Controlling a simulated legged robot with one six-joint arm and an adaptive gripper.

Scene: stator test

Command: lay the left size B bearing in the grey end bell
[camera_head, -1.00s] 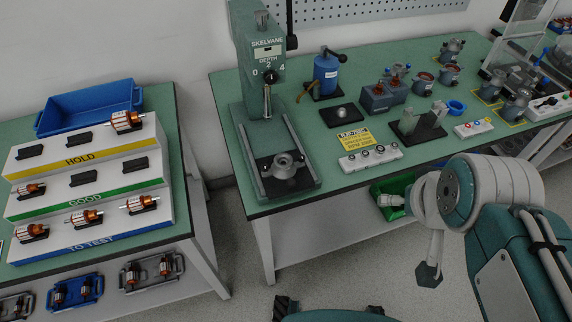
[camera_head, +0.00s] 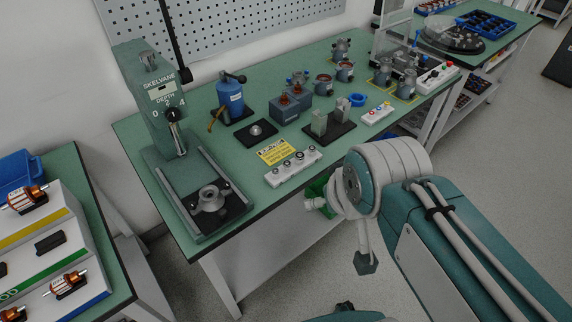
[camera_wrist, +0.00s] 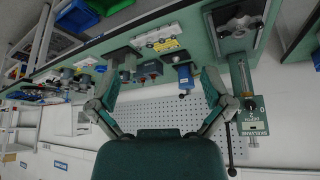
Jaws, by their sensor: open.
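A white block (camera_head: 294,168) near the front edge of the green bench holds several small dark and silver rings that look like bearings. I cannot read their size marks. The block also shows in the wrist view (camera_wrist: 157,37). A grey flanged part that looks like the end bell (camera_head: 210,197) sits on the press bed at the bench's left end; it shows in the wrist view too (camera_wrist: 239,24). My gripper (camera_wrist: 162,72) is open and empty, its two fingers spread wide, apart from the block and the end bell. Its fingers are not clear in the head view.
The green press (camera_head: 160,100) stands tall behind the end bell. A blue can (camera_head: 230,98), a black pad (camera_head: 256,132), a yellow sign (camera_head: 276,152) and grey blocks (camera_head: 330,122) crowd the bench. A second white block (camera_head: 377,113) lies right. A rack of rotors (camera_head: 45,245) stands left.

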